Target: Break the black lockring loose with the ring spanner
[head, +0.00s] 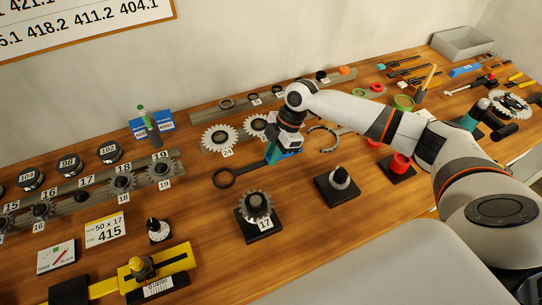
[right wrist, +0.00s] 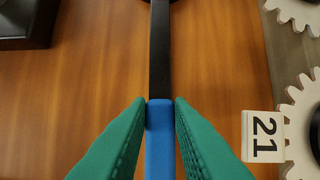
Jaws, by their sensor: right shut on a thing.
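My right gripper (head: 273,155) is shut on the blue handle (right wrist: 160,140) of the ring spanner, gripped between its green jaws. The spanner's black shaft (right wrist: 160,50) runs straight ahead from the jaws in the right wrist view. Its open ring end (head: 224,178) points left in the head view, apart from any cog. I cannot tell whether the spanner touches the bench. A grey cog (head: 257,204) stands on a black block labelled 17, in front of the spanner. A dark ring-like part shows at its centre; whether this is the black lockring is too small to tell. My left gripper is out of view.
A black block with a pale, dark-tipped post (head: 340,178) stands right of the cog. White toothed rings (head: 219,138) line the rack behind the spanner. A yellow gauge (head: 150,272) lies front left. Bare wood lies left of the cog.

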